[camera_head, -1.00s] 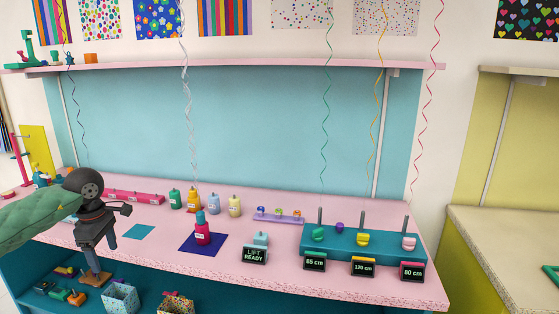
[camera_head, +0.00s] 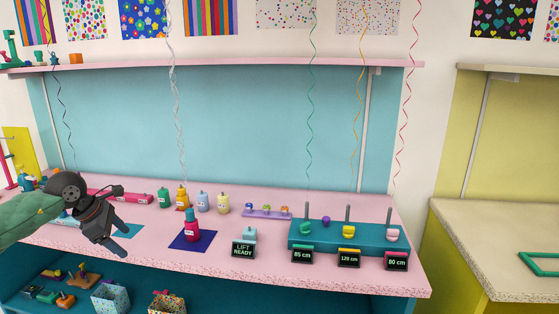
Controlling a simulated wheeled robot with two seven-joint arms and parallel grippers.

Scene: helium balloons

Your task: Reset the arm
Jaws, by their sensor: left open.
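My left gripper (camera_head: 116,248) is at the left of the view, open and empty. It hangs over the left front part of the pink counter (camera_head: 330,273), near a light blue square (camera_head: 128,230) that it partly covers. My left arm comes in from the left edge in a green sleeve. My right gripper is not in view.
Several bottles stand behind the mat, including a green one (camera_head: 164,197). A teal stand (camera_head: 340,233) with weights, ribbons and labels is at the right. A "LIFT READY" sign (camera_head: 243,250) stands at the front. Gift boxes (camera_head: 110,297) sit on the lower shelf.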

